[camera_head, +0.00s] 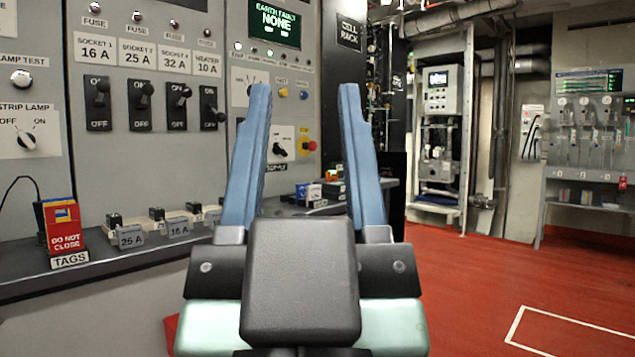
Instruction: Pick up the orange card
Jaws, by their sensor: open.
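My gripper (304,90) is open and empty, its two blue fingers pointing up and away in front of the wall panel. I cannot tell whether that edge is the orange card. The gripper is well to the right of this stack and not touching it. No separate orange card shows clearly.
A ledge (150,259) below the switch panel (150,80) carries several small labelled blocks such as the 25 A tag (131,236). Small boxes (315,192) lie on the ledge beyond my fingers. Red floor (480,290) is open at the right.

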